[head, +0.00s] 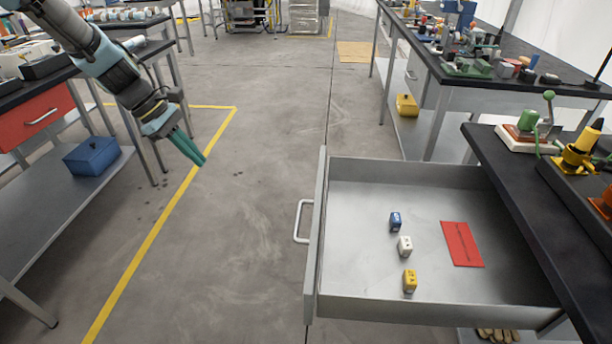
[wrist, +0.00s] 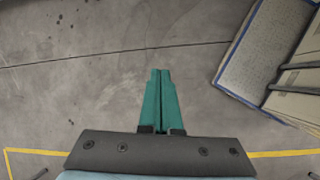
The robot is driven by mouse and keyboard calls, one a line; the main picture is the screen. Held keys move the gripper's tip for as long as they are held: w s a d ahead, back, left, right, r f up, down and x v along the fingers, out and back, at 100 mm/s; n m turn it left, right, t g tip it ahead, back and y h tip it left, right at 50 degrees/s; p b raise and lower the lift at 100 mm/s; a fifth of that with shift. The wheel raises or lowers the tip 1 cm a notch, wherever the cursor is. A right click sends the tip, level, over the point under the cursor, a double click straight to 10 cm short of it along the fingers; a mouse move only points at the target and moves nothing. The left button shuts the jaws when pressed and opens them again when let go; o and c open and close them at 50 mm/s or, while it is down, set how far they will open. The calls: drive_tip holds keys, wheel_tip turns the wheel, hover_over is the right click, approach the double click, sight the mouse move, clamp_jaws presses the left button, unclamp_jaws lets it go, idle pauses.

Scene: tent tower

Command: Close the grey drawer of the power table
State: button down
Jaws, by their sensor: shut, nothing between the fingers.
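The grey drawer (head: 365,285) is pulled far out of the black-topped table (head: 530,215) at the right of the head view. Its front panel faces left and carries a pale bar handle (head: 302,221). In the wrist view the closed fingers (wrist: 159,72) point over bare floor; the drawer is not clearly identifiable there.
A table with a red drawer (head: 42,118) and a blue box (head: 92,156) on its lower shelf stands at the left. Bench devices (head: 575,155) stand on the right table. A yellow bin (head: 407,105) sits behind the drawer. The floor (head: 240,260) between the tables is clear.

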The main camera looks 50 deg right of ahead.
drive_tip(key=s+d+f+n+g+h, duration=0.1)
drive_tip(key=s+d+f+g, duration=0.1)
drive_tip(key=s+d, duration=0.35)
drive_tip(key=s+d+f+n+g, duration=0.1)
drive_tip(key=s+d, duration=0.1)
drive_tip(key=d, duration=0.6)
drive_tip(key=s+d+f+p, duration=0.3)
drive_tip(key=s+d+f, duration=0.3)
drive_tip(key=s, duration=0.3)
drive_tip(key=shift+s+f+p, duration=0.15)
drive_tip(key=shift+f+p, duration=0.25)
drive_tip(key=shift+f, duration=0.05)
drive_tip(key=shift+d, duration=0.15)
